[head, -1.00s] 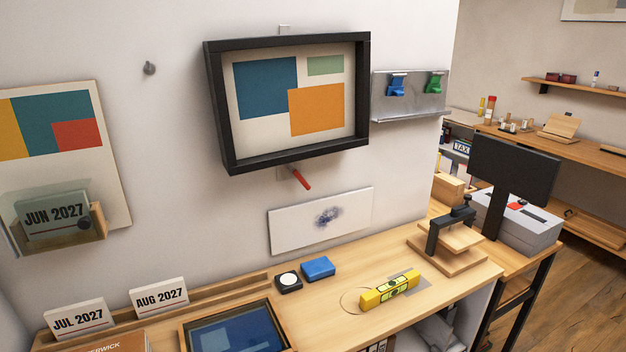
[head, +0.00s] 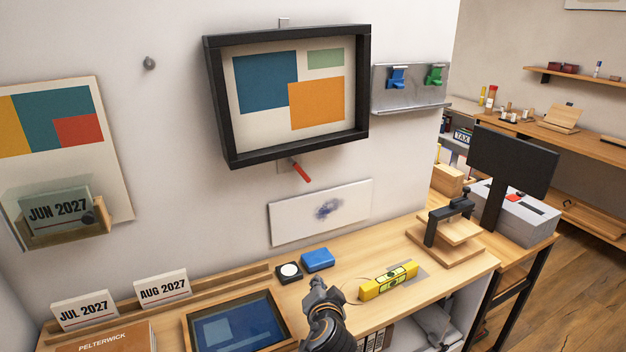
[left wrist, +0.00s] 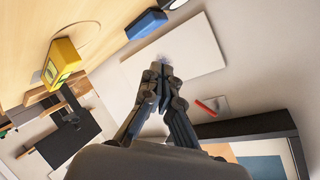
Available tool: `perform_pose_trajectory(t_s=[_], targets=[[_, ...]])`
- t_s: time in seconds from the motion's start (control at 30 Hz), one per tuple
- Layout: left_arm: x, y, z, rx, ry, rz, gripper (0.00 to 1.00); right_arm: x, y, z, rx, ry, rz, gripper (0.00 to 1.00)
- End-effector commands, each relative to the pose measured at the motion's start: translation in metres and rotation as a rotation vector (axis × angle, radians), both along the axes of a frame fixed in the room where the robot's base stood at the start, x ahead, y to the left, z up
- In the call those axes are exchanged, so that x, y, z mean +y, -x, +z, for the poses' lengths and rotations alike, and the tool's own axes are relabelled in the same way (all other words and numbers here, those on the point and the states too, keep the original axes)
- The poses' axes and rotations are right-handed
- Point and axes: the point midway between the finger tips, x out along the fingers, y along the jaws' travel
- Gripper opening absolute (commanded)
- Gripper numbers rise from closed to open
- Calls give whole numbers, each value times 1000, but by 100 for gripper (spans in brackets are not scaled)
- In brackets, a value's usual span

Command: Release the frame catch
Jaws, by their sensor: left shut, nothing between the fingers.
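The black picture frame (head: 216,120) with its colour-block print hangs on the wall, and its lower edge shows in the left wrist view (left wrist: 250,125). The catch, a red-handled lever (head: 301,172) on a small plate, sticks out just under the frame and points down to the right. It also shows in the left wrist view (left wrist: 207,107), to the right of my fingers. My left gripper (head: 317,284) is over the front of the desk, below the lever and well apart from it. Its fingertips (left wrist: 160,70) are together and empty. My right gripper is not in view.
A white smudged panel (head: 350,210) is on the wall between lever and desk. A yellow level (head: 389,281), a blue block (head: 318,259) and a wooden stand with a black clamp (head: 445,240) are on the desk. The wall around the lever is clear.

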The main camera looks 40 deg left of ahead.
Motion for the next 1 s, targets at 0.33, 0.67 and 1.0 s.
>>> perform_pose_trajectory(t_s=[0.33,0.67,1.0], targets=[[42,-98,140,-209,-451,56,0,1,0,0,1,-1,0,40],[44,-111,164,-229,-535,56,0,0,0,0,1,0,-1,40],[40,-110,167,-229,-534,58,0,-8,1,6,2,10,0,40]])
